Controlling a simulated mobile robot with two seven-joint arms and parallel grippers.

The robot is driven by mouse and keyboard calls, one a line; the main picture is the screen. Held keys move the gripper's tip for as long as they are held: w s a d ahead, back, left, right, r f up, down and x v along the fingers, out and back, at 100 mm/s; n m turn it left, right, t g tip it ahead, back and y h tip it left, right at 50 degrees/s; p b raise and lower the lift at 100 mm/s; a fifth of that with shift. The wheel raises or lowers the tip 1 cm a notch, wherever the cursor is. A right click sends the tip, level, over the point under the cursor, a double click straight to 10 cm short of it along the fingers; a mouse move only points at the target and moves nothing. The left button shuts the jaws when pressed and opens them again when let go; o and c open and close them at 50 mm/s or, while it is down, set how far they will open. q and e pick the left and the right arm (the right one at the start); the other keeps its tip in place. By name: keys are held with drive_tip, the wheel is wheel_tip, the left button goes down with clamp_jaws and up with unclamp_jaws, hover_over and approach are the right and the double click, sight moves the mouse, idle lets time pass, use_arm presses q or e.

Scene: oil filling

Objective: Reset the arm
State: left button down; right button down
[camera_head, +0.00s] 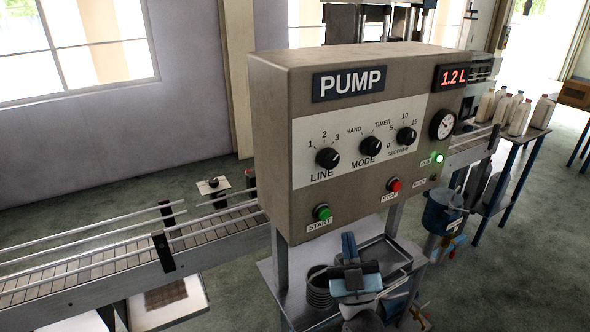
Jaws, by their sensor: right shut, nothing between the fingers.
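My right gripper (349,246) shows in the head view, low and right of centre, in front of the metal stand under the pump control box. Its dark blue fingers are together and point up, with nothing between them. It appears apart from the grey pump control box (278,130), just below its lower edge. The green start button (322,212) is up and left of the fingers, and the red stop button (393,185) is up and right. My left gripper is not in view.
A conveyor (90,268) with rails runs behind the box. The box has LINE (328,158) and MODE (371,146) knobs, and its display (453,78) reads 1.2 L. Several white bottles (519,118) stand on a blue-legged table at right. A blue pot (441,214) hangs right of the stand.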

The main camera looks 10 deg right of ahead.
drive_tip(key=s+f+g+y, duration=0.2)
drive_tip(key=s+f+g, duration=0.2)
drive_tip(key=f, duration=0.5)
drive_tip(key=s+f+g+y, duration=0.1)
drive_tip(key=s+f+g, duration=0.25)
drive_tip(key=f, duration=0.45)
drive_tip(key=s+d+f+m+g+h, duration=0.1)
drive_tip(key=s+d+f+g, duration=0.1)
drive_tip(key=s+f+g, duration=0.6)
drive_tip(key=s+f, duration=0.6)
drive_tip(key=shift+d+f, duration=0.2)
drive_tip(key=shift+f, duration=0.05)
